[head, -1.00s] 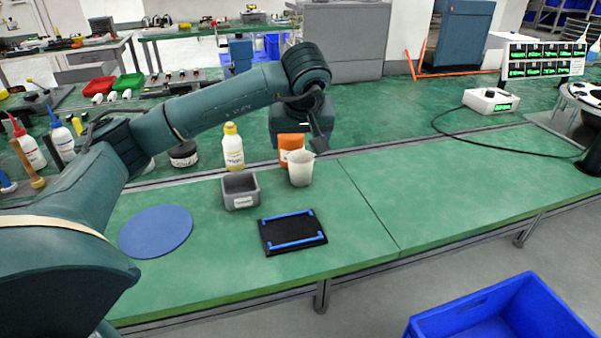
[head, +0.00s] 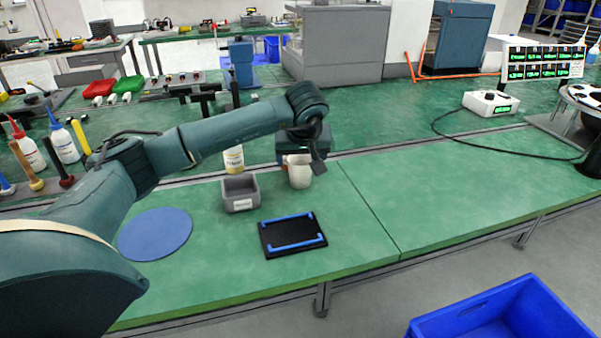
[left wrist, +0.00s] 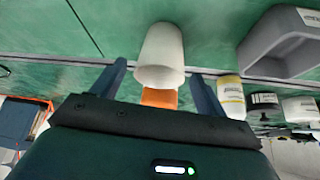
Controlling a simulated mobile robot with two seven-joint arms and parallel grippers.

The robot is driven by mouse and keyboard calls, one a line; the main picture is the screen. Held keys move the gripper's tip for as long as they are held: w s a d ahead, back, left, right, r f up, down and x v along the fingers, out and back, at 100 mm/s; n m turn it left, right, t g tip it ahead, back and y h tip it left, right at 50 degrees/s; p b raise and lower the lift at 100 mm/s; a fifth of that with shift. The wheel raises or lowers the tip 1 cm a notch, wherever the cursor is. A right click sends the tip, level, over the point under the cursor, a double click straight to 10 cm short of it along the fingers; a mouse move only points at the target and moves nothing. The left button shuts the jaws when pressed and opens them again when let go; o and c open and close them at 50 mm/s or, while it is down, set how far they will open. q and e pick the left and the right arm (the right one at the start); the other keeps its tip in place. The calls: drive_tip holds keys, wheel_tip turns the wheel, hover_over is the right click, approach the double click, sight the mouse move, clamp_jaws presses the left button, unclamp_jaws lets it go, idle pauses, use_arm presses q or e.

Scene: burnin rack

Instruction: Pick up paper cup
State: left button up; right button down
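The white paper cup (head: 300,172) stands upright on the green bench, near the middle of the head view. It also shows in the left wrist view (left wrist: 160,52). My left gripper (left wrist: 158,70) is open, with one finger on each side of the cup in that view. In the head view my left gripper (head: 302,162) is low at the cup and covers part of its upper edge. I cannot tell whether a finger touches the cup. My right gripper is not in view.
An orange container (left wrist: 160,98) is close behind the cup. A grey bin (head: 240,193) stands left of the cup, with a yellow-labelled bottle (head: 233,160) behind it. A black tray with blue strips (head: 292,235) lies in front.

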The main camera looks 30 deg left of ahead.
use_arm(q)
drive_tip(key=c, duration=1.1)
drive_tip(key=shift+r, duration=0.25)
drive_tip(key=shift+c, duration=0.2)
drive_tip(key=s+d+r, duration=0.3)
drive_tip(key=s+d, duration=0.8)
drive_tip(key=s, duration=0.3)
drive_tip(key=shift+b, duration=0.4)
drive_tip(key=shift+d, duration=0.1)
idle(2.7)
